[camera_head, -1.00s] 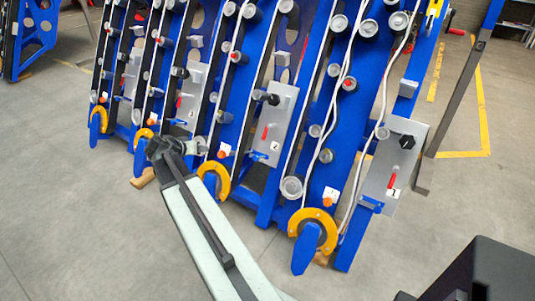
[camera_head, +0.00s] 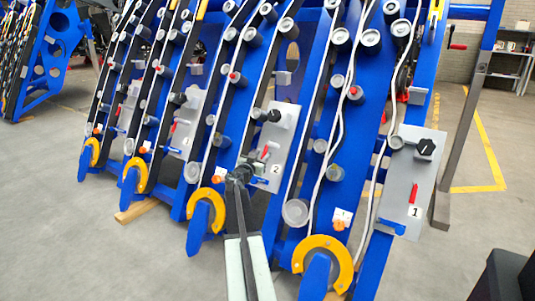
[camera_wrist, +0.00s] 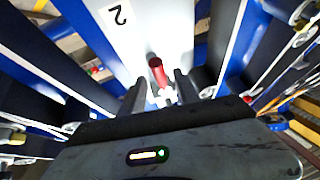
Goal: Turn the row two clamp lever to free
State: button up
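The row two panel (camera_head: 287,140) is a grey plate with a "2" label (camera_head: 262,181) and a black knob (camera_head: 274,115). Its short red lever (camera_head: 265,152) sits just above the label and points up and slightly right in the head view. In the wrist view the red lever (camera_wrist: 157,72) stands just ahead of the gap between my fingers, and the label (camera_wrist: 118,14) appears upside down. My gripper (camera_wrist: 160,92) is open, with its two dark fingers apart. In the head view my gripper (camera_head: 243,172) is at the panel's lower left; whether it touches the lever cannot be told.
The row one panel (camera_head: 404,190) with its own red lever (camera_head: 413,193) stands to the right. Blue slanted frames with rollers and white cables flank the panel. Orange rings (camera_head: 207,199) stick out at the frame bottoms. Open grey floor (camera_head: 90,240) lies at the left.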

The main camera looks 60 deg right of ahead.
jog(key=w+d, duration=0.1)
jog(key=d, duration=0.5)
jog(key=shift+d, duration=0.2)
grip_shut()
jog(key=shift+a, duration=0.1)
dwell(0.9)
